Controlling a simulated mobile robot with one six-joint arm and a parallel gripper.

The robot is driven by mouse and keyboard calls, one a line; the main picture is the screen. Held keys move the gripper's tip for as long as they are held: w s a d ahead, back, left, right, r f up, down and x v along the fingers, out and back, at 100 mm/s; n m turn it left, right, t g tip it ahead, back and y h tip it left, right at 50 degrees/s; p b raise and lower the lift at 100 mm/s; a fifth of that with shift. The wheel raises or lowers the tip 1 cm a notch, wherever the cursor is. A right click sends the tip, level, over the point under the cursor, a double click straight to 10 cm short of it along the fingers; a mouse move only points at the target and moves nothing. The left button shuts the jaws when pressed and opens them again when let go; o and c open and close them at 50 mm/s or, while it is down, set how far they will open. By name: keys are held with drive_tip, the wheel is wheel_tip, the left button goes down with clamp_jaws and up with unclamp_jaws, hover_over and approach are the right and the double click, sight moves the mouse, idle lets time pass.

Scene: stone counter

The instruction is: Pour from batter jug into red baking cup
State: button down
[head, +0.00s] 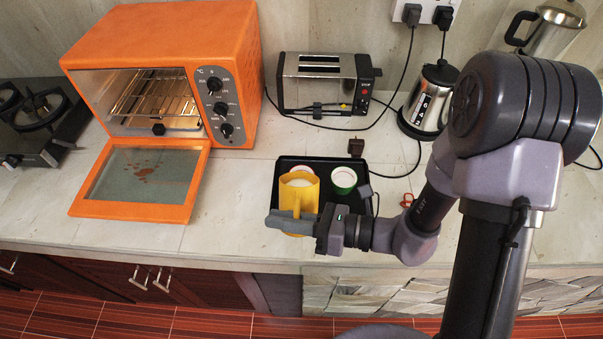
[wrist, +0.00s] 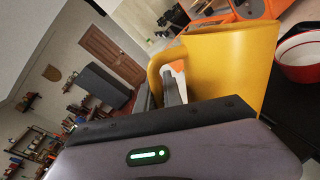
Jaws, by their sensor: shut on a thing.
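The yellow batter jug (head: 298,198) is at the left front of the black tray, upright or nearly so, with pale contents showing at its top. I cannot tell whether its base touches the tray. My gripper (head: 283,221) is shut on its handle, which also shows in the wrist view (wrist: 157,68). The red baking cup (head: 303,169) is just behind the jug and mostly hidden by it in the head view. In the wrist view the red cup (wrist: 299,73), with a white inside, is to the right of the jug (wrist: 232,65), apart from it.
A green cup (head: 343,180) stands on the black tray (head: 349,206), right of the jug. The orange oven (head: 165,75) has its door (head: 140,184) open at left. A toaster (head: 325,84) and kettle (head: 430,100) with cords stand behind. Bare counter lies left of the tray.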

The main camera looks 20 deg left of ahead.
drive_tip(key=shift+w+a+r+m+p, duration=0.15)
drive_tip(key=shift+w+r+m+p, duration=0.25)
drive_tip(key=shift+p, duration=0.55)
drive_tip(key=shift+w+a+r+m+g+p, duration=0.15)
drive_tip(key=shift+w+m+p, duration=0.3)
drive_tip(key=shift+p, duration=0.35)
drive_tip(key=shift+w+r+m+g+p, duration=0.15)
drive_tip(key=shift+w+m+p, duration=0.15)
drive_tip(key=shift+m+p, duration=0.35)
idle(2.0)
drive_tip(key=shift+f, duration=0.15)
drive_tip(key=f+n+b, duration=0.1)
drive_tip(key=b, duration=0.2)
drive_tip(key=s+f+n+b, duration=0.1)
drive_tip(key=f+b, duration=0.1)
drive_tip(key=shift+s+d+b, duration=0.15)
drive_tip(key=shift+d+b, duration=0.05)
drive_tip(key=shift+b, duration=0.2)
drive_tip(key=s+d+f+n+y+b, duration=0.1)
drive_tip(key=s+f+n+b, duration=0.15)
drive_tip(key=s+n, duration=0.35)
drive_tip(key=shift+n+t, duration=0.4)
drive_tip(key=shift+n, duration=0.2)
drive_tip(key=r+p, duration=0.4)
drive_tip(key=p, duration=0.1)
drive_tip(key=shift+w+r, duration=0.15)
drive_tip(key=shift+w, duration=0.15)
